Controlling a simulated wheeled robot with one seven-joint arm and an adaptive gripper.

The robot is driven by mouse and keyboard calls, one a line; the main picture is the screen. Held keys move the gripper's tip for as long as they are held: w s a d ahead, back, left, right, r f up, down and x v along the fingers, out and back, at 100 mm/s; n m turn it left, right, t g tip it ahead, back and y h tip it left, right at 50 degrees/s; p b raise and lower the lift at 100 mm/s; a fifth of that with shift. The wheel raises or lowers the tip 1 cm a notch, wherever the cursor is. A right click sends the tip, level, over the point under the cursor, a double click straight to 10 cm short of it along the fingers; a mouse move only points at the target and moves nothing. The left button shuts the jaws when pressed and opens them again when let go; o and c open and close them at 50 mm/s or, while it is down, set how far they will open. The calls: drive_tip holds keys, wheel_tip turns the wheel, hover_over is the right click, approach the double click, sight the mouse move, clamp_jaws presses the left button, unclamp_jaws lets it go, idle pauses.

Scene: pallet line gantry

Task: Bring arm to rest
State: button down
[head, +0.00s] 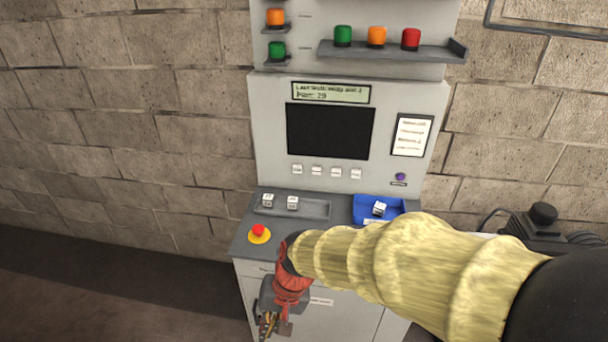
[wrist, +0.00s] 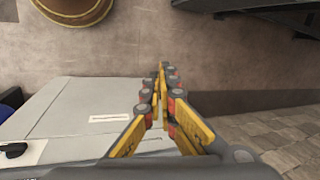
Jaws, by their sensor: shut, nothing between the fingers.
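My arm, in a yellow sleeve, reaches in from the right of the head view, across the front of the grey control console (head: 268,83). My gripper (head: 268,325) hangs at the arm's end, low in front of the console's cabinet. In the wrist view my gripper (wrist: 161,72) has its yellow fingers together at the tips, with nothing between them. The wrist view shows the pale cabinet front (wrist: 75,112) to the left of the fingers and bare floor beyond the tips.
A red emergency button (head: 259,231) sits on the console ledge near my arm. A grey tray (head: 315,209) with white blocks and a blue tray (head: 363,207) with one block lie on the ledge. A round tan object (wrist: 75,18) is on the floor. The left floor is clear.

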drive_tip(key=s+d+r+t+h+b, duration=0.1)
drive_tip(key=d+r, duration=0.3)
drive_tip(key=d, duration=0.5)
drive_tip(key=s+d+r+t+h+b, duration=0.1)
drive_tip(key=s+d+r+t+b, duration=0.1)
drive_tip(key=d, duration=0.7)
drive_tip(key=s+d+r+t+h+b, duration=0.1)
drive_tip(key=s+d+r+t, duration=0.2)
drive_tip(key=d+r, duration=0.3)
drive_tip(key=d, duration=0.3)
drive_tip(key=shift+s+d+h, duration=0.2)
drive_tip(key=shift+h, duration=0.1)
drive_tip(key=c, duration=2.6)
unclamp_jaws()
